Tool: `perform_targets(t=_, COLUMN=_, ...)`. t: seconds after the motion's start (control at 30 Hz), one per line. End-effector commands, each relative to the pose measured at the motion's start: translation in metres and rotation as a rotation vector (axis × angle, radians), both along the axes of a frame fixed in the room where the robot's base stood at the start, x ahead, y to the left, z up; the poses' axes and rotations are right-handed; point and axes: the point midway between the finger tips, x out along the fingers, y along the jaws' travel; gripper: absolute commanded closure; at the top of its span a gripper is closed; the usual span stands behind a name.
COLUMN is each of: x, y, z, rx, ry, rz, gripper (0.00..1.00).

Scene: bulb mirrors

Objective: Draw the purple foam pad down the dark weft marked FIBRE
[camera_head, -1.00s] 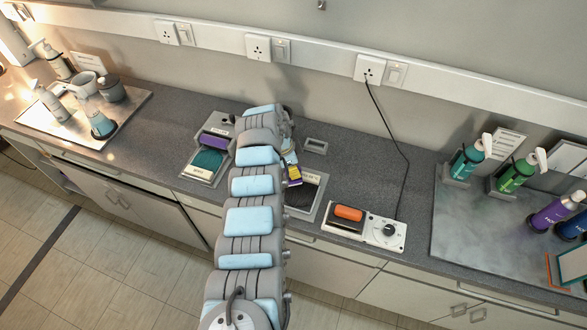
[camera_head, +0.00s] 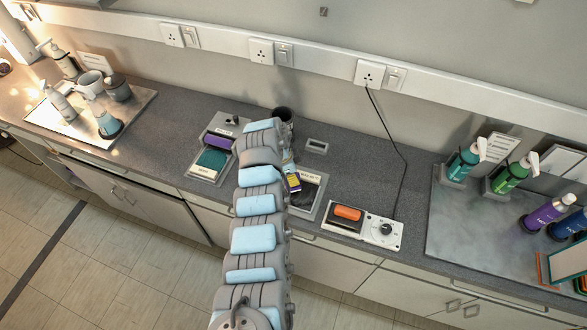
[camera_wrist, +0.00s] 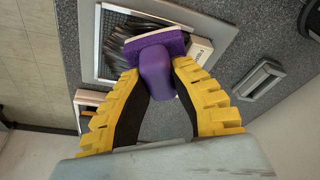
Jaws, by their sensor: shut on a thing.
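A purple foam pad (camera_wrist: 155,47) with a rounded purple handle is held between the yellow fingers of my gripper (camera_wrist: 157,80). In the wrist view the pad lies over the near part of a dark woven or bristly surface (camera_wrist: 117,38) in a pale frame; I cannot tell whether it touches. In the head view this dark surface (camera_head: 304,196) sits in the middle tray (camera_head: 321,200), partly hidden by my arm. My gripper (camera_head: 292,182) is mostly hidden there behind the arm.
A left tray (camera_head: 198,171) has a teal surface (camera_head: 211,159) and another purple item (camera_head: 218,142). To the right is a white unit (camera_head: 368,235) with an orange block (camera_head: 347,213) and a knob. Bottles stand at the far right. A small grey holder (camera_head: 316,146) is behind.

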Motion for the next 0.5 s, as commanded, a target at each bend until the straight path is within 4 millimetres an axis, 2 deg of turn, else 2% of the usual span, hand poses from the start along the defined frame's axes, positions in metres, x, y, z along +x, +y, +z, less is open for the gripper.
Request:
perform_targets(t=0.27, x=-0.005, y=0.003, z=0.004, rx=0.000, ry=-0.005, rz=0.001, gripper=1.00)
perform_targets(t=0.5, x=-0.020, y=0.008, z=0.004, rx=-0.002, ry=-0.006, rz=0.002, gripper=1.00)
